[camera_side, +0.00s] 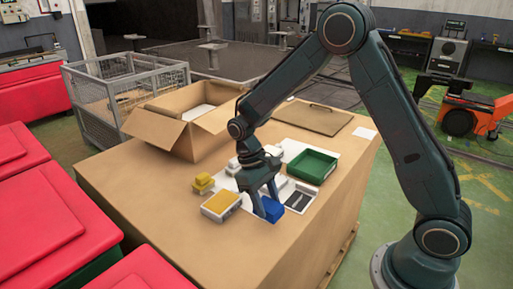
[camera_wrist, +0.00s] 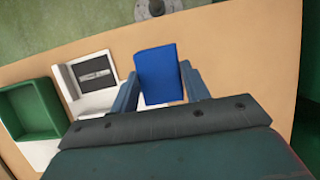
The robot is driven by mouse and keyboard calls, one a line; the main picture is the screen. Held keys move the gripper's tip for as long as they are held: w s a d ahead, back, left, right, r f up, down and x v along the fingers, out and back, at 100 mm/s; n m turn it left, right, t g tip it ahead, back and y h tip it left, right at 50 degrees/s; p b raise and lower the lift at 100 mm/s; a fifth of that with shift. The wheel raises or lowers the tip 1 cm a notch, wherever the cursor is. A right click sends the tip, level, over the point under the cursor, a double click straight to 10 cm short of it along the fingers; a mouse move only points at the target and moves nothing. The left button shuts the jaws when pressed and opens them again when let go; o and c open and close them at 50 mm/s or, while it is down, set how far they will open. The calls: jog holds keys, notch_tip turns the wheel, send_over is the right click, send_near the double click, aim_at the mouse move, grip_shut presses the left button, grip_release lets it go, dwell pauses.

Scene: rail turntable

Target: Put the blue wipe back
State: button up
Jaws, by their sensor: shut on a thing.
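The blue wipe (camera_side: 270,209) is between the fingers of my gripper (camera_side: 266,200) in the side view, low over the front part of the box top. In the wrist view the blue wipe (camera_wrist: 160,72) stands out between the two fingertips of my gripper (camera_wrist: 158,85), which is shut on it. Whether its lower edge touches the surface is unclear. A light tray with a dark insert (camera_wrist: 95,74) lies to the left of the wipe in the wrist view. It is just right of my gripper in the side view.
A green tray (camera_side: 309,166) lies behind the gripper to the right. A white tray with a yellow pad (camera_side: 222,204) is close on the left, with small yellow pieces (camera_side: 203,183) behind it. An open carton (camera_side: 180,135) stands farther back. The front of the box top (camera_side: 210,250) is clear.

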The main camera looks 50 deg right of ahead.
jog(key=shift+f, duration=0.15)
jog(key=shift+f, duration=2)
jog(key=shift+f, duration=0.1)
jog(key=o, duration=0.9)
jog(key=shift+o, duration=0.2)
jog(key=v, duration=1.2)
